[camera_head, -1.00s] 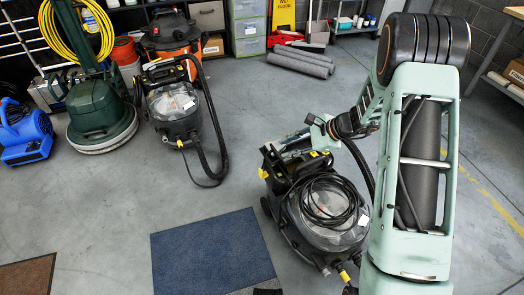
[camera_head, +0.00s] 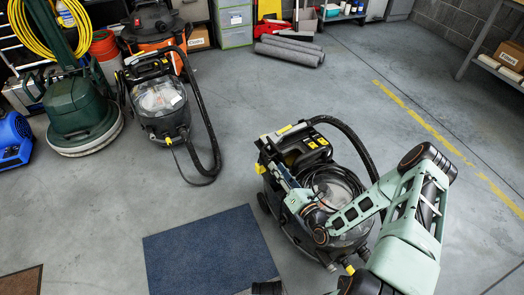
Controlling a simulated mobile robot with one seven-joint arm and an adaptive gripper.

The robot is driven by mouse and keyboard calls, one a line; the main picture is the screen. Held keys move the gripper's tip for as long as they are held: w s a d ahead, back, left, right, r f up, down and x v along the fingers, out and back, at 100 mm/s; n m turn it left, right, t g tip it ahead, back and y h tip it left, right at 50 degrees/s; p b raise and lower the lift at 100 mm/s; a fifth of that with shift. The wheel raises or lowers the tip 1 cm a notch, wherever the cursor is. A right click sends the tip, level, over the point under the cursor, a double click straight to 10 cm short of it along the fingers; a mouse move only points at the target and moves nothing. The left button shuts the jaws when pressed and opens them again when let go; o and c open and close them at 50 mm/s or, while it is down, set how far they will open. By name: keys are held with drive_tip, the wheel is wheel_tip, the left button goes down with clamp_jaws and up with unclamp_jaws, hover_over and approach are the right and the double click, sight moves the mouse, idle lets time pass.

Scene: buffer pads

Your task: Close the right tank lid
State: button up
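A black cleaning machine (camera_head: 268,195) with yellow parts stands right of centre. It has a clear domed tank cover (camera_head: 345,183) with a dark cable coiled over it, partly hidden by my arm. I cannot tell which part is the right tank lid or how far it is open. My forearm crosses the front of the machine, and my wrist bends up along its left side. My gripper (camera_head: 277,168) is at the machine's upper left; its fingers blend into the dark body, so contact and opening cannot be made out.
A similar machine (camera_head: 165,118) with a hose stands at the back left, beside a green floor polisher (camera_head: 82,115). A blue mat (camera_head: 208,250) lies left of the near machine. Rolled grey mats (camera_head: 290,50) lie at the back. The floor on the right is open.

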sight(265, 151)
drive_tip(key=b+x, duration=0.2)
drive_tip(key=x, duration=0.7)
drive_tip(key=shift+w+a+f+b, duration=0.15)
drive_tip(key=shift+w+b, duration=0.05)
drive_tip(key=shift+b, duration=0.1)
drive_tip(key=shift+w+a, duration=0.2)
drive_tip(key=shift+w, duration=0.2)
clamp_jaws()
drive_tip(key=shift+a, duration=0.1)
